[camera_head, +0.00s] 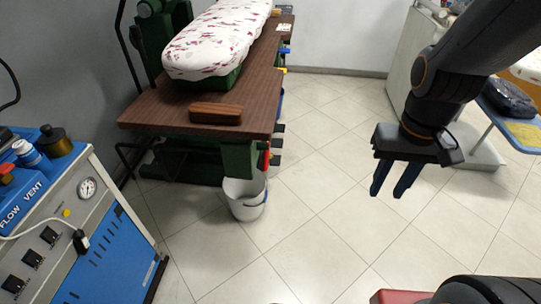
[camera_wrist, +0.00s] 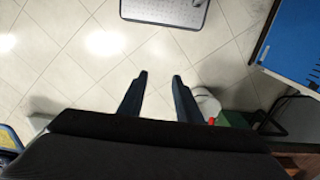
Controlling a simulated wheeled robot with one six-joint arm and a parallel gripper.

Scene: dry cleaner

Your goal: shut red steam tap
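A red tap knob (camera_head: 6,172) sits on top of the blue and grey steam machine (camera_head: 92,232) at the left edge of the head view, partly cut off. Its handle position cannot be made out. A white and blue tap (camera_head: 27,153) stands beside it. My gripper (camera_head: 387,194) hangs over the floor at the right, far from the machine, fingers down. In the wrist view my gripper (camera_wrist: 160,76) shows two separate fingers with only floor tiles between them. It is open and empty.
The ironing table (camera_head: 170,108), with a brown wooden block (camera_head: 215,113), stands behind the machine. A white bucket (camera_head: 245,197) is beneath its edge; a red part (camera_head: 265,158) is nearby. Tiled floor (camera_head: 310,240) between machine and gripper is clear. A blue-edged board (camera_head: 515,135) is at right.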

